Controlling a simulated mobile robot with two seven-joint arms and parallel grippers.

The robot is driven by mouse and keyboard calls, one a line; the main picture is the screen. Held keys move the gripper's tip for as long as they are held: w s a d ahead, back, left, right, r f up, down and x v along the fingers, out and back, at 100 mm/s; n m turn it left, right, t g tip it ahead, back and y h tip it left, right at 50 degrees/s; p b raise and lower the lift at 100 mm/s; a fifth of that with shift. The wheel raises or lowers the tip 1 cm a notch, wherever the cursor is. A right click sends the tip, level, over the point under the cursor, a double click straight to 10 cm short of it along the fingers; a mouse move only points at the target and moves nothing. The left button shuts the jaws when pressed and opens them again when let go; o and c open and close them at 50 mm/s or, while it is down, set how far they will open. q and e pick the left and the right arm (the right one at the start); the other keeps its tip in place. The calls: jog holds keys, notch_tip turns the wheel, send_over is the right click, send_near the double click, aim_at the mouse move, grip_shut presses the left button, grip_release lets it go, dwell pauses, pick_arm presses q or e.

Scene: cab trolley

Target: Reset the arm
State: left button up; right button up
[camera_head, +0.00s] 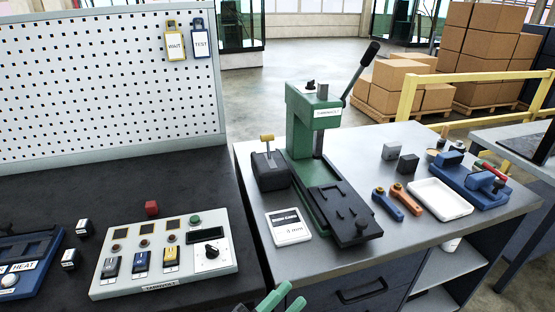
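My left gripper (288,297) shows only as two green fingertips at the bottom edge, with a gap between them and nothing seen in it. The rest of it is cut off by the frame. My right gripper is not in view. The green arbor press (302,125) stands on the grey bench, with its dark lever (358,75) slanting up to the right. The gripper is in front of the press, apart from it in the picture.
A pegboard (110,90) stands behind.

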pick_arm(q)
jog(key=s+a+f+n+y, duration=0.3)
jog(key=a+f+n+y, duration=0.25)
jog(key=f, duration=0.25)
jog(key=s+a+f+n+y, duration=0.3)
jog(key=a+f+n+y, duration=0.2)
jog(key=a+f+n, duration=0.25)
jog(key=s+a+f+n+g+y, duration=0.2)
jog(key=s+a+f+n+g, duration=0.1)
jog(key=s, duration=0.4)
jog(key=s+a+f+n+g+y+p, duration=0.1)
jog(key=s+a+f+n+g+y, duration=0.1)
jog(key=s+a+f, duration=0.3)
jog(key=s+f+g, duration=0.1)
jog(key=s+f, duration=0.1)
jog(key=s, duration=0.1)
jog(key=shift+a+f+n, duration=0.4)
